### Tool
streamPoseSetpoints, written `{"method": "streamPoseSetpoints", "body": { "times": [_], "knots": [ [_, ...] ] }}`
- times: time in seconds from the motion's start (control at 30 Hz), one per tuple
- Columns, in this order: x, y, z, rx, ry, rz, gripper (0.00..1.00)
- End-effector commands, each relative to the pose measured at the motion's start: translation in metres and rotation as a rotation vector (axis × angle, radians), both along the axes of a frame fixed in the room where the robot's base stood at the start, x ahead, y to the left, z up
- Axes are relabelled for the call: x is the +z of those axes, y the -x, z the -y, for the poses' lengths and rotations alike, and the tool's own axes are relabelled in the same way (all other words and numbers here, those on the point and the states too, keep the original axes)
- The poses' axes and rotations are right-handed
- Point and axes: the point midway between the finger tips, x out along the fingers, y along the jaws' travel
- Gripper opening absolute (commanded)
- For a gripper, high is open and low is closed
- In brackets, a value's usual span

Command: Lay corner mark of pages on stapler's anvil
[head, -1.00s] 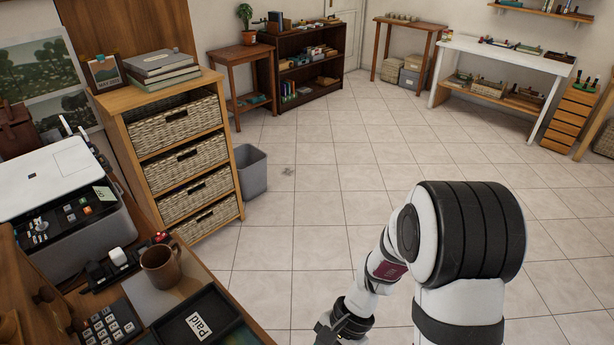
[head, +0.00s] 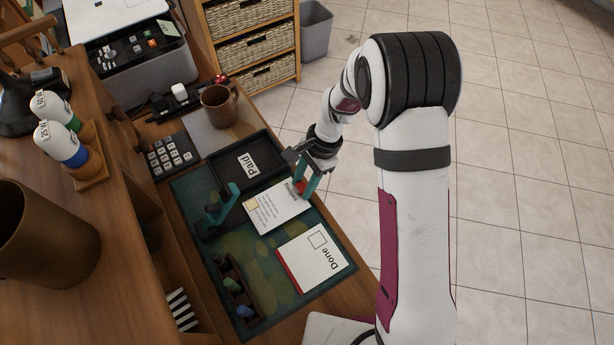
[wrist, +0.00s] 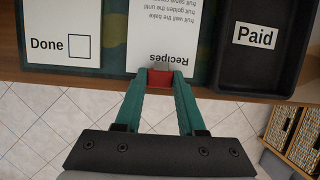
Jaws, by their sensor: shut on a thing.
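The pages (head: 280,208) are a white sheet or stack headed "Recipes", with a red block at the near-gripper edge. The red block also shows in the wrist view (wrist: 160,78). My gripper (head: 302,187) has teal fingers shut on this red block at the desk's edge. A yellowish corner mark (head: 251,204) is at the pages' far left corner, close to the stapler. The teal stapler (head: 223,204) stands on the mat left of the pages, its arm seemingly raised. Its anvil is too small to make out. I cannot tell whether the pages touch the mat.
A black "Paid" tray (head: 270,176) is beyond the pages. A white "Done" sheet (head: 312,262) with an empty square lies nearer on the green mat (head: 240,262). A dark holder (head: 236,290) stands left of it. A mug (head: 219,106) and keypad (head: 169,156) are farther back.

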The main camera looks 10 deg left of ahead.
Motion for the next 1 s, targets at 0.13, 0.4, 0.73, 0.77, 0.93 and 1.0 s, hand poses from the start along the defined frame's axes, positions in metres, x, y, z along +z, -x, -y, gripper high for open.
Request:
{"method": "streamPoseSetpoints", "body": {
  "times": [0.13,0.4,0.73,0.77,0.93,1.0],
  "knots": [
    [-0.0047,0.0001,0.0002,-0.001,-0.001,0.000,0.00],
    [-0.0046,0.0001,0.0003,0.000,-0.001,-0.001,0.00],
    [-0.0115,0.0000,0.0005,0.000,0.000,0.000,0.46],
    [-0.0113,0.0000,0.0004,0.000,0.000,0.000,0.51],
    [-0.0112,0.0001,0.0004,0.000,0.000,0.000,0.74],
    [-0.0111,0.0000,0.0004,0.000,0.000,0.000,0.74]
  ]
}}
